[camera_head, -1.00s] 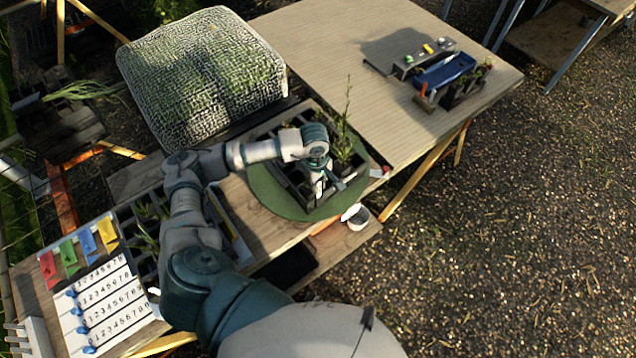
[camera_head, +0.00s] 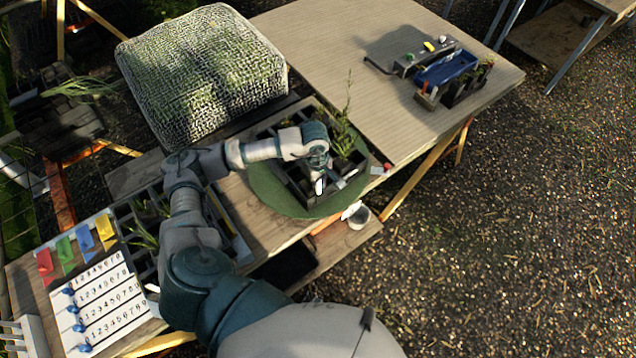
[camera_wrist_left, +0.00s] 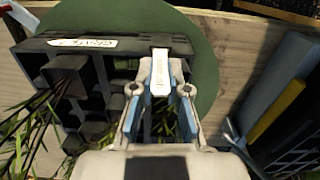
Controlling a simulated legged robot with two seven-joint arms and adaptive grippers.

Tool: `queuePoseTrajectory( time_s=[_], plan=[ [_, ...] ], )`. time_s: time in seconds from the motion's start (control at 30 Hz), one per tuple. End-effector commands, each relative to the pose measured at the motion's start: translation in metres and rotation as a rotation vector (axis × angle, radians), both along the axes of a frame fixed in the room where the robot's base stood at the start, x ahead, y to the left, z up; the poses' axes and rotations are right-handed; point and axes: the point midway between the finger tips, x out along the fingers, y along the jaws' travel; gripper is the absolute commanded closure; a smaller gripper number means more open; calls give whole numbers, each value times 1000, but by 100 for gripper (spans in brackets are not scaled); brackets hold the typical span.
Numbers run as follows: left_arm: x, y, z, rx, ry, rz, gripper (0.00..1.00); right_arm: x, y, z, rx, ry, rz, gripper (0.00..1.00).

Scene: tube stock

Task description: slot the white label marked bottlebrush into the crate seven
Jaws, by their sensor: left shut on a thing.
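A dark, multi-cell crate (camera_head: 300,186) sits on a round green mat (camera_head: 268,194). In the left wrist view the crate (camera_wrist_left: 125,43) has a white tag (camera_wrist_left: 82,43) with dark lettering on its rim, too blurred to read fully. My left gripper (camera_head: 320,184) is over the crate. In the left wrist view my left gripper (camera_wrist_left: 160,92) is shut on a narrow white label (camera_wrist_left: 160,68), held at the crate's rim. Its writing is too small to read. I cannot tell whether the label's lower end is inside a slot. My right gripper is not in view.
Plants (camera_head: 343,130) stand in the crate. A mesh-covered block (camera_head: 205,75) is behind it. A board with number rows (camera_head: 100,305) and coloured tags (camera_head: 85,240) lies front left. A blue tray (camera_head: 445,70) is at the far right. The pale tabletop between is clear.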

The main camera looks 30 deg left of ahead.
Motion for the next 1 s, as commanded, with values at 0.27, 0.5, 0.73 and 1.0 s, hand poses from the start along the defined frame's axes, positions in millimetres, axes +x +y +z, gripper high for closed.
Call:
queuePoseTrajectory(
  time_s=[0.27,0.5,0.73,1.0],
  plan=[
    [-7,-2,-16,0,26,-3,100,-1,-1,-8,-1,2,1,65],
    [-6,-2,-16,-1,27,-3,100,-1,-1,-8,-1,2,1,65],
    [-6,-3,-17,-1,27,-4,56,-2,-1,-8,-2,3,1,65],
    [-6,-2,-13,2,21,-4,56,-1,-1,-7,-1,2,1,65]
  ],
)
